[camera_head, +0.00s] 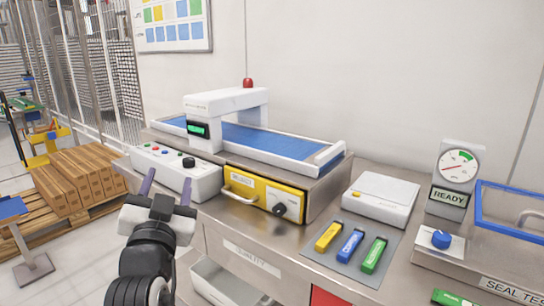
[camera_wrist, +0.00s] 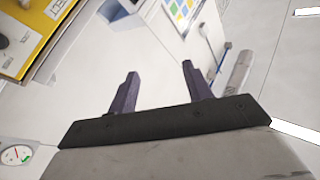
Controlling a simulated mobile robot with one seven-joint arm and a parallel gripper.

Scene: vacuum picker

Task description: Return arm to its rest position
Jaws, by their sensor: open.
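My gripper (camera_head: 166,190) is at the lower left in the head view, in front of the white control box with the coloured buttons (camera_head: 178,168). Its two dark fingers stand apart and point up and away, with nothing between them. In the wrist view my gripper (camera_wrist: 157,82) shows the same two spread fingers against pale wall and floor. It is empty. My arm reaches up from the bottom edge of the head view.
A steel bench (camera_head: 240,222) holds a machine with a yellow front drawer (camera_head: 262,190), a mat with coloured sticks (camera_head: 345,258), a white scale (camera_head: 381,197) and a READY gauge (camera_head: 456,168). Boxes (camera_head: 75,182) lie on a pallet at left.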

